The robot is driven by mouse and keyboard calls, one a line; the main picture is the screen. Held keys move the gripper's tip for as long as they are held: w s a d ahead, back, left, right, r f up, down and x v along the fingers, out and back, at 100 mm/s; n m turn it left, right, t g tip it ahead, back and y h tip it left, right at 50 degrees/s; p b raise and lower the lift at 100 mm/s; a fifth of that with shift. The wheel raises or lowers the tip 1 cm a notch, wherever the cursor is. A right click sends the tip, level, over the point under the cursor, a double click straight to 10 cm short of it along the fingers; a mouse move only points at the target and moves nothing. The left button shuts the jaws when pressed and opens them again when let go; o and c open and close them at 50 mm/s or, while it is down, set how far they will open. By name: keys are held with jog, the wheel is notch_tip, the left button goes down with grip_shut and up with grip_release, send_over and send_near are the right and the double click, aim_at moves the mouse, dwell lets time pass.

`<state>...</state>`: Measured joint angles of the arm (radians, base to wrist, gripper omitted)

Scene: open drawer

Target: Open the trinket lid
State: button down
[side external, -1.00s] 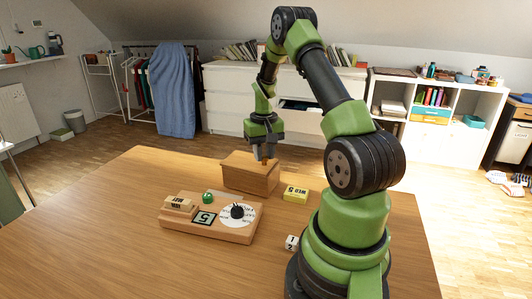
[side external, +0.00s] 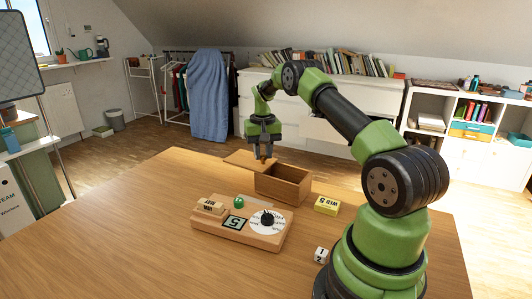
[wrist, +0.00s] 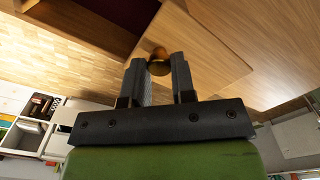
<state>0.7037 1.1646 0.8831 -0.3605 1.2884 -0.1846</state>
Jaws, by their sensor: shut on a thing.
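The wooden trinket box (side external: 283,187) stands near the far edge of the table, with much of its top open. Its flat wooden lid (side external: 243,159) sticks out to the left of the box, and it also shows in the wrist view (wrist: 208,62). My gripper (side external: 263,157) points down and is shut on the lid's round knob (wrist: 158,64). The fingers stand on either side of the knob. In the wrist view, part of the box's dark red inside (wrist: 122,10) shows. I cannot tell whether the lid still touches the box.
A wooden calendar board (side external: 215,235) with a green ball (side external: 239,202) and a dial (side external: 267,221) lies in front of the box. A yellow block (side external: 326,205) is right of the box, and a white die (side external: 320,255) is near my base. The table's left side is clear.

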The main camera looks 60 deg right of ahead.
jog(key=c, duration=0.9)
grip_release()
jog(key=shift+c, duration=0.2)
notch_tip(320, 180, up, 10)
jog(key=shift+a, duration=0.1)
jog(key=s+a+r+n+t, duration=0.3)
jog(key=a+r+t, duration=0.1)
jog(key=a+r, duration=1.2)
jog(key=s+a+f+n+t+y, duration=0.2)
jog(key=s+a+f+n+t, duration=0.1)
jog(key=s+a, duration=1.2)
jog(key=shift+s+f, duration=0.5)
jog(key=shift+f, duration=0.05)
